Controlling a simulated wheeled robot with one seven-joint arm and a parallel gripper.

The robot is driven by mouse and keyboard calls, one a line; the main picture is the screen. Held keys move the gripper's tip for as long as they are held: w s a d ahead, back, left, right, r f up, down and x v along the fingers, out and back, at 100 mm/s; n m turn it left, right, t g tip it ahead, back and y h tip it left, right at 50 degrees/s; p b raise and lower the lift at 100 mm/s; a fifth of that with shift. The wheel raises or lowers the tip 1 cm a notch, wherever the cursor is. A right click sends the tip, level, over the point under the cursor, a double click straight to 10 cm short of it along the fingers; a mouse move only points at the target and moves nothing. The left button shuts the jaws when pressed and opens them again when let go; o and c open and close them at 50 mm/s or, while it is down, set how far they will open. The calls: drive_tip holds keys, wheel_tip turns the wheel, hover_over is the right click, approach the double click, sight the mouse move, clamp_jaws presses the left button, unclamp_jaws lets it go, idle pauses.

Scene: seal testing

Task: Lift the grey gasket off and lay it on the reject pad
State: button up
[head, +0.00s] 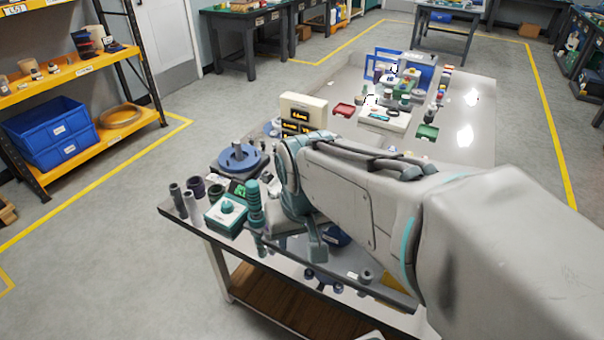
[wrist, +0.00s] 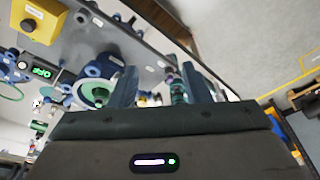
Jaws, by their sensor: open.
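My gripper (wrist: 160,70) is open, with two dark fingers apart and nothing clearly held between them. In the head view, only part of my gripper (head: 317,245) shows below my arm, low over the near part of the metal table. In the wrist view, a blue round fitting with a pale green ring face (wrist: 95,92) is just left of the left finger. A stack of teal and grey rings (wrist: 178,88) shows beyond the gap, near the right finger. I cannot pick out the grey gasket or the reject pad for certain; my arm hides much of the table.
The metal table (head: 455,150) has bare room at its far right. A teal-and-white box (head: 227,213), a ribbed teal post (head: 254,203) and a blue flange (head: 238,158) crowd its near left. A red tray (head: 343,110) and a green tray (head: 427,132) lie farther back.

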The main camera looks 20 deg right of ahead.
drive_tip(key=w+d+r+m+g+p, duration=0.25)
drive_tip(key=w+d+m+p, duration=0.35)
drive_tip(key=w+d, duration=0.5)
drive_tip(key=shift+m, duration=0.7)
drive_tip(key=f, duration=0.5)
drive_tip(key=f+b, duration=0.1)
drive_tip(key=f, duration=0.2)
drive_tip(key=shift+s+f, duration=0.15)
drive_tip(key=shift+s, duration=0.15)
drive_tip(key=shift+w+f+p, duration=0.15)
drive_tip(key=shift+f+p, duration=0.4)
drive_tip(key=shift+f, duration=2.25)
clamp_jaws()
